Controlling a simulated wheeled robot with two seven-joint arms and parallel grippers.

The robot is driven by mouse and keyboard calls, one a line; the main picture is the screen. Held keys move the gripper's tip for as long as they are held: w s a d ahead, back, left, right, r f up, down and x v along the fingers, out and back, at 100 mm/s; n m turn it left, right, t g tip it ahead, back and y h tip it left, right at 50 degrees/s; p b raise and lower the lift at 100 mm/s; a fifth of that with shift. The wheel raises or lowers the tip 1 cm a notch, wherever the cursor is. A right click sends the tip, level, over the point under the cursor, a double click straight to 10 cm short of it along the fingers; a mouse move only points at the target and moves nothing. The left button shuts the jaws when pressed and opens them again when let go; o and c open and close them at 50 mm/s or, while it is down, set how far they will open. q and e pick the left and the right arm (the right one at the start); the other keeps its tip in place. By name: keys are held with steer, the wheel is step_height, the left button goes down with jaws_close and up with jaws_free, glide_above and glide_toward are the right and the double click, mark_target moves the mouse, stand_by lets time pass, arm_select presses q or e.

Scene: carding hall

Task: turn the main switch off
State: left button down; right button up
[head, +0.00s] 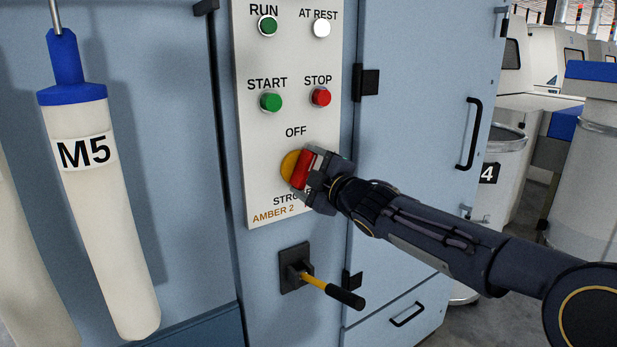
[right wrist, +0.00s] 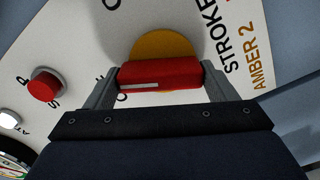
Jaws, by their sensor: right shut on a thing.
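The main switch is a red bar handle (head: 302,169) on a yellow round plate (head: 289,166), below the word OFF on the white panel. My right gripper (head: 311,173) is shut on the red handle. In the right wrist view the handle (right wrist: 160,74) lies between the two fingers (right wrist: 160,80), with the yellow plate (right wrist: 163,46) behind it. A white stripe on the handle runs along the half nearer the STOP button. In the head view the handle stands near upright, its top leaning right. My gripper hides some lettering below and right of the switch. My left gripper is not in view.
The white panel (head: 255,205) carries a green START button (head: 270,102), a red STOP button (head: 320,97) and two lamps above. A yellow lever with a black grip (head: 345,297) juts out below. A white M5 cylinder (head: 110,220) hangs at left. A door handle (head: 470,135) is at right.

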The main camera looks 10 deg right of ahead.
steer(key=n+b, duration=0.1)
steer(key=n, duration=0.4)
steer(key=shift+a, duration=0.1)
steer(key=shift+n, duration=0.3)
stand_by(0.4)
steer(key=o, duration=1)
steer(key=v, duration=0.8)
